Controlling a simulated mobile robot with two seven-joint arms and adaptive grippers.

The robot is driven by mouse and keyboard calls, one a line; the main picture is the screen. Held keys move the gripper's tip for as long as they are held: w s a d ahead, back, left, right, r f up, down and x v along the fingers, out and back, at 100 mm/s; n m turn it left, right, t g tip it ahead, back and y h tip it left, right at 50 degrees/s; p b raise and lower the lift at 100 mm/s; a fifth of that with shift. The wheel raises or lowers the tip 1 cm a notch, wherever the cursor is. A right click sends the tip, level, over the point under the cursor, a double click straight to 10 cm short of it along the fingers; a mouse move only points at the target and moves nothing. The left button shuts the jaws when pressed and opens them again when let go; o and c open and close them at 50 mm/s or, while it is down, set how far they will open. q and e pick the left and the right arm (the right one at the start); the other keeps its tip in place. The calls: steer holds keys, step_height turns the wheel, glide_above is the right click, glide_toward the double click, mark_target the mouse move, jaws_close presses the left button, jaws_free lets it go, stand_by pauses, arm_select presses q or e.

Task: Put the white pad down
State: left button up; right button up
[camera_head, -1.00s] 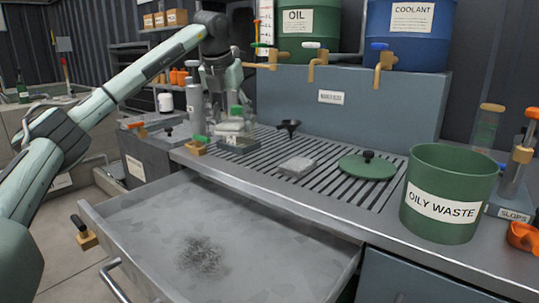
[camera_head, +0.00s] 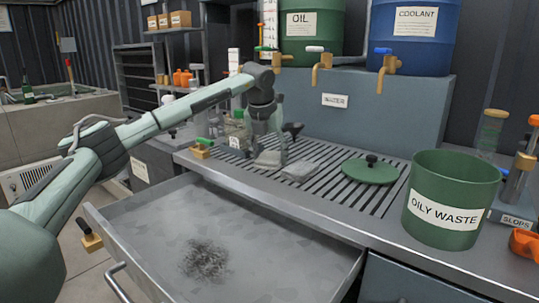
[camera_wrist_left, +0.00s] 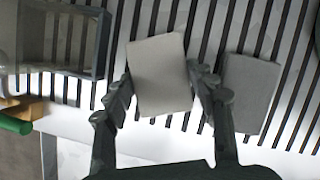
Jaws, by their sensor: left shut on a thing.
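My left gripper (camera_head: 268,138) points down over the slatted drain top (camera_head: 330,190). It is shut on the white pad (camera_head: 267,159), a flat pale block. In the left wrist view the pad (camera_wrist_left: 160,75) sits between the two fingers, slightly tilted. It is at or just above the slats; I cannot tell whether it touches them. A second, greyer pad (camera_head: 299,171) lies flat on the slats to its right, and it also shows in the left wrist view (camera_wrist_left: 249,92). My right gripper is not in view.
A green lid (camera_head: 370,171) lies on the slats to the right, with the green oily waste bin (camera_head: 450,200) beyond it. A black funnel (camera_head: 293,129) stands behind my gripper. A grey tray (camera_wrist_left: 62,38) is left of it. The open drawer (camera_head: 220,240) is in front.

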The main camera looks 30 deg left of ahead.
arm_select(q)
steer(key=shift+f, duration=0.1)
steer(key=o, duration=1)
steer(key=shift+r, duration=0.2)
steer(key=v, duration=1.2)
steer(key=shift+f, duration=0.1)
